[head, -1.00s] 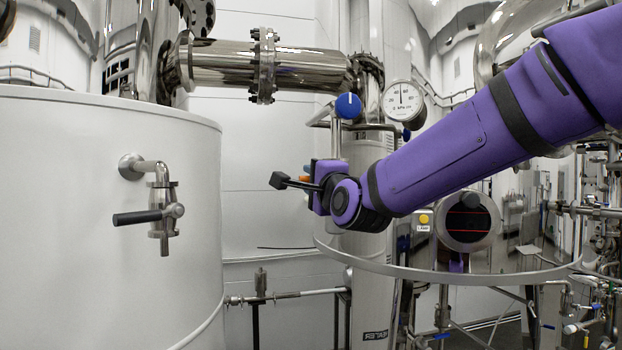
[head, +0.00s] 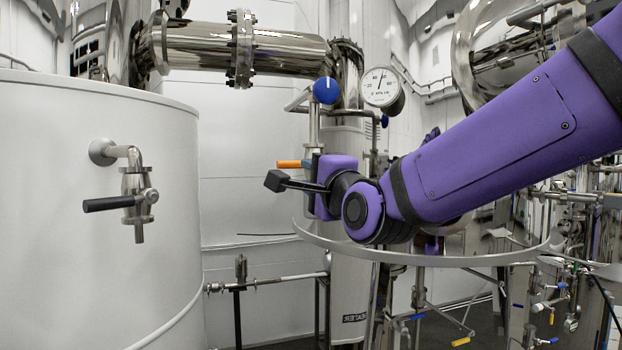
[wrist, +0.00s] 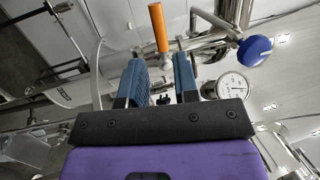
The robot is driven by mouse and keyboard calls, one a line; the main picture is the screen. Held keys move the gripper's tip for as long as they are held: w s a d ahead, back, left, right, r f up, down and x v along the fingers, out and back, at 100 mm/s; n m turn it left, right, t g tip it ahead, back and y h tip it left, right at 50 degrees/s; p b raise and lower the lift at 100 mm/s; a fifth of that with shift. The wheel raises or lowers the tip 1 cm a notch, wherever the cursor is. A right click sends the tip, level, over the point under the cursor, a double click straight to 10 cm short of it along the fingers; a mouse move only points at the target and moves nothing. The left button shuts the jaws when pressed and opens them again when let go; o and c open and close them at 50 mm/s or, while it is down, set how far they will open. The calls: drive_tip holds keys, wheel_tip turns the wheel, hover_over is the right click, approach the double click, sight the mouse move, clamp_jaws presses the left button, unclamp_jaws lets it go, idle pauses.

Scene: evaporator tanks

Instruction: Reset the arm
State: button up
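My purple arm reaches in from the right in the head view, with my gripper (head: 275,181) at its end, left of the middle. In the wrist view my gripper (wrist: 162,78) shows two blue-padded fingers standing apart with nothing between them. An orange handle (wrist: 158,28) lies beyond the fingertips there. The same orange handle (head: 289,164) shows just above the gripper in the head view. I cannot tell from these frames whether the gripper touches it.
A white tank (head: 100,250) with a black-handled tap (head: 128,200) stands at the left. A blue knob (head: 326,90) and a round gauge (head: 382,87) sit above my wrist. A curved metal rail (head: 450,260) runs below my arm. Pipework crowds the right.

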drive_tip(key=s+d+f+n+g+h, duration=0.3)
drive_tip(key=s+d+f+n, duration=0.1)
drive_tip(key=d, duration=0.4)
drive_tip(key=s+d+f+n+g+h, duration=0.3)
drive_tip(key=s+d+f, duration=0.1)
drive_tip(key=d, duration=0.4)
drive_tip(key=s+d+f+n+g+h, duration=0.1)
drive_tip(key=s+d+f+n+g, duration=0.2)
drive_tip(key=s+d, duration=0.3)
drive_tip(key=s+d+f+n+g+h, duration=0.1)
drive_tip(key=s+d+f+g, duration=0.3)
drive_tip(key=s, duration=0.7)
wheel_tip(320, 180, down, 2)
drive_tip(key=shift+s+d+f+n+h, duration=0.15)
drive_tip(key=shift+d+n+h, duration=0.15)
drive_tip(key=shift+d+n, duration=0.65)
drive_tip(key=shift+a, duration=0.1)
